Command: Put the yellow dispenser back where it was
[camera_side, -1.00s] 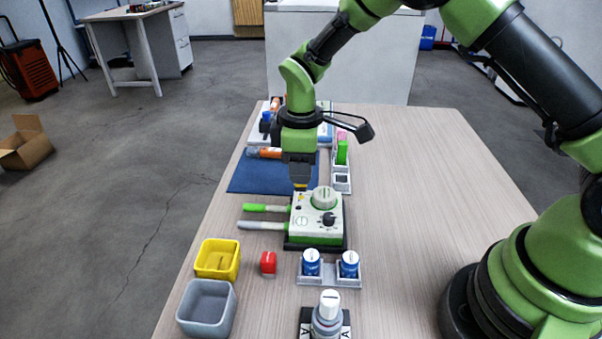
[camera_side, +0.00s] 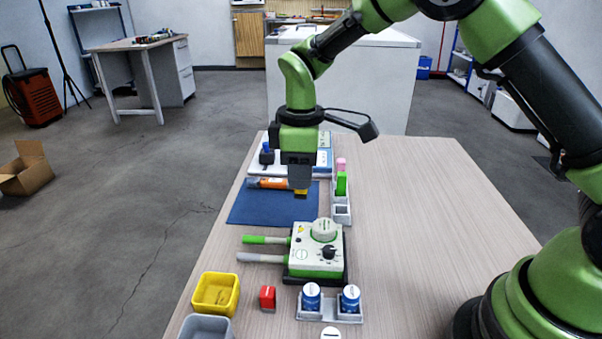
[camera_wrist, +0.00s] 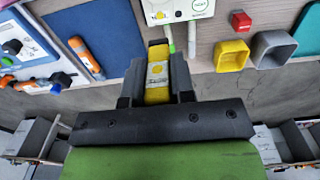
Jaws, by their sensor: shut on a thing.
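The yellow dispenser (camera_side: 301,192) is held in the jaws of my gripper (camera_side: 300,184), with its lower end showing below them. In the wrist view the yellow dispenser (camera_wrist: 157,72), with a pale label, sits between the two dark fingers of my gripper (camera_wrist: 157,85). In the side view it appears in the air between the blue mat and the white-and-green device. A grey rack (camera_side: 342,222) to the right holds a pink dispenser (camera_side: 341,163) and a green dispenser (camera_side: 341,184). Its front slot looks empty.
The white-and-green device (camera_side: 316,250) with two handled probes stands in front. The blue mat (camera_side: 255,207) lies behind, with an orange pen-like item (camera_side: 268,184). A yellow bin (camera_side: 216,292), red block (camera_side: 267,297) and two blue-labelled bottles are nearer. The table's right side is clear.

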